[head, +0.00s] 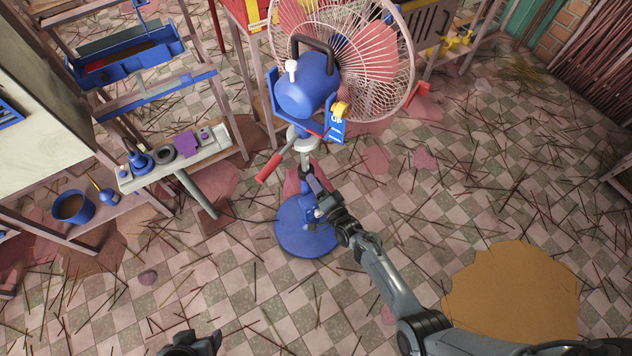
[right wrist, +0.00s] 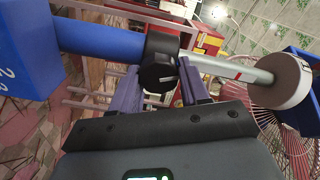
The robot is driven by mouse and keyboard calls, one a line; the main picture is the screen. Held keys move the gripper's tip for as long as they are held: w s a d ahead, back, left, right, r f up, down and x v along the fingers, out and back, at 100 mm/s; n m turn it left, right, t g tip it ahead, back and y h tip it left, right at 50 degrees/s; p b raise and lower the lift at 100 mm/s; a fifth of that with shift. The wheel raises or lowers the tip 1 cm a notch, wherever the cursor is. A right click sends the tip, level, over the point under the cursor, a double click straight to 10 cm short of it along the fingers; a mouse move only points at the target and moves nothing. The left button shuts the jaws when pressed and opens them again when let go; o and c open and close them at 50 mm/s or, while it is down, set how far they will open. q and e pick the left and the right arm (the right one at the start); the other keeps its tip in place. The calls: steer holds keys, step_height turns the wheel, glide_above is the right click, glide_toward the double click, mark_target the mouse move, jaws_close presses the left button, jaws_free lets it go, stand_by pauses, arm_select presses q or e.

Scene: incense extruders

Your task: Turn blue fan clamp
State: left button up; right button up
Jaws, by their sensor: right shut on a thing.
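The blue fan stands on the tiled floor, with a blue motor housing (head: 305,92), a pink wire cage (head: 372,50), a pole and a round blue base (head: 300,243). Its black clamp (right wrist: 158,68) sits around the pole where the blue tube (right wrist: 100,45) meets the thinner grey tube (right wrist: 225,70). My right gripper (head: 313,198) is at the pole above the base. In the right wrist view its two purple fingers (right wrist: 158,80) are on either side of the clamp's black knob, shut on it. My left gripper (head: 192,345) is at the bottom edge, partly cut off; its jaws are unclear.
A red-handled lever (head: 268,167) sticks out left of the pole. A bench with a parts tray (head: 175,157) and a blue bucket (head: 73,207) stands at left. Thin sticks litter the floor. A tan round patch (head: 512,290) lies at lower right.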

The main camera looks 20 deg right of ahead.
steer(key=m, duration=0.2)
steer(key=shift+m, duration=0.4)
steer(key=shift+f+m+p, duration=0.1)
steer(key=shift+m+p, duration=0.25)
steer(key=shift+m, duration=0.15)
steer(key=o, duration=1)
steer(key=shift+c, duration=0.2)
